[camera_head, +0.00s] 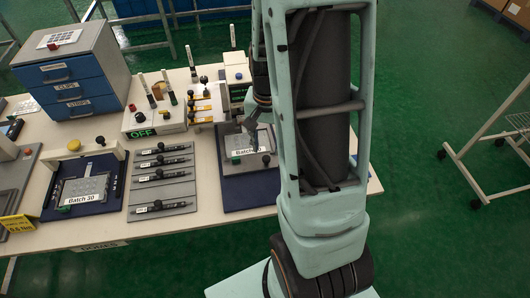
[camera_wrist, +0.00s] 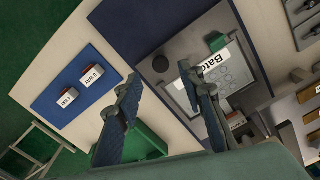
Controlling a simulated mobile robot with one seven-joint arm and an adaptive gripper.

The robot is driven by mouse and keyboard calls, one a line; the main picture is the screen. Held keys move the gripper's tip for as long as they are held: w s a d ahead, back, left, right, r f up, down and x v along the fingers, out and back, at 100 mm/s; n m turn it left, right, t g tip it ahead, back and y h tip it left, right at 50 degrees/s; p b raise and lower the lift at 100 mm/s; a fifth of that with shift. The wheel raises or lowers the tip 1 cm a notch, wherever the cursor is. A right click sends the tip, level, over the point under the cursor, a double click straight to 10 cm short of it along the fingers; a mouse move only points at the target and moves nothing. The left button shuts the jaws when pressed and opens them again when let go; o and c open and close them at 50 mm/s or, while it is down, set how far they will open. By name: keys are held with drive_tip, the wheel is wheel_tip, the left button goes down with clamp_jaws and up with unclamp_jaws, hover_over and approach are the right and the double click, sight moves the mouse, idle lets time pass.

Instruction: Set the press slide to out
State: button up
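Two stations have a grey plate labelled "Batch 30" on a dark blue base; I cannot tell for certain which plate is the press slide. The left plate (camera_head: 85,190) sits under a pale frame with a yellow knob (camera_head: 74,144). My gripper (camera_head: 251,125) is above the right station, its fingers (camera_wrist: 160,76) apart and nothing visibly held. My arm hides the right station's far side.
A grey panel with several black sliders (camera_head: 161,178) lies between the stations. A control box reading OFF (camera_head: 142,132) and a blue drawer unit (camera_head: 68,82) stand behind. A blue panel with two labelled switches (camera_wrist: 78,82) is in the wrist view. A wire cart (camera_head: 500,135) stands right.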

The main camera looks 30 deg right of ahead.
sight(266, 158)
wheel_tip(266, 158, down, 5)
idle(0.3)
clamp_jaws()
idle(0.4)
